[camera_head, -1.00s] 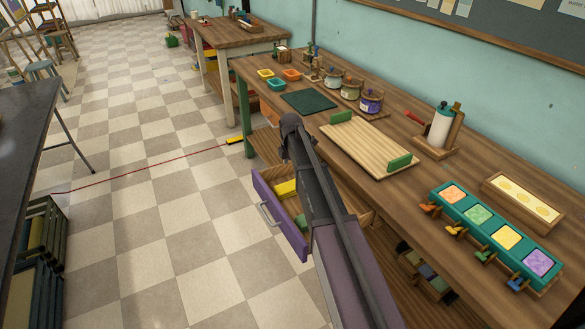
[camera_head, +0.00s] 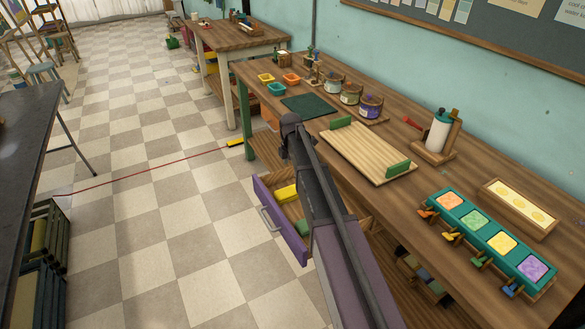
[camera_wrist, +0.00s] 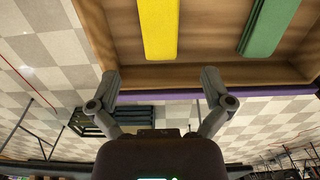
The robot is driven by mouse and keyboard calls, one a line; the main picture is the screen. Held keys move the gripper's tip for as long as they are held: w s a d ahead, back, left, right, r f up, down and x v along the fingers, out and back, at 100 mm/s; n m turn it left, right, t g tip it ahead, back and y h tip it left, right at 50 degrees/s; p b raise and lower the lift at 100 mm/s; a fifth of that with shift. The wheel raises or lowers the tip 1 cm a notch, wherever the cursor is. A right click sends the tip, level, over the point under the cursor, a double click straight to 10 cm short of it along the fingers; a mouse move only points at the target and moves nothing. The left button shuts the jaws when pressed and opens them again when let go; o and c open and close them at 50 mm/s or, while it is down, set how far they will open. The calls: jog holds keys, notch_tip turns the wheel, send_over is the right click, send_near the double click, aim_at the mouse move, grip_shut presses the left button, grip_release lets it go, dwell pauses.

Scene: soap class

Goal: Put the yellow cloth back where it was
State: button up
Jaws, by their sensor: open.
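The yellow cloth (camera_head: 286,193) lies folded in the open purple-fronted drawer (camera_head: 280,222) under the long workbench. In the wrist view the yellow cloth (camera_wrist: 159,27) is a long flat strip on the wooden drawer floor. A green cloth (camera_wrist: 263,25) lies to its right, apart from it. My gripper (camera_wrist: 158,84) is open and empty, its two fingers spread wide near the drawer's purple front edge. The yellow cloth shows beyond the gap between the fingers. In the head view my arm covers the gripper's fingers and part of the drawer.
On the workbench are a dark green mat (camera_head: 311,105), a wooden board with green handles (camera_head: 366,152), jars (camera_head: 351,93) and a teal soap mould (camera_head: 489,242). A red line (camera_head: 150,171) crosses the floor to a yellow block (camera_head: 235,142). The floor left of the drawer is open.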

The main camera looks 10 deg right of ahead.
jog(key=s+m, duration=0.7)
jog(key=s, duration=0.2)
jog(key=s+m, duration=0.6)
jog(key=s, duration=0.3)
jog(key=s+d+m, duration=0.1)
jog(key=s+m, duration=0.6)
jog(key=s, duration=0.3)
jog(key=shift+d+m, duration=0.1)
jog(key=shift+m, duration=0.2)
jog(key=shift+s+m, duration=0.5)
jog(key=shift+c, duration=0.2)
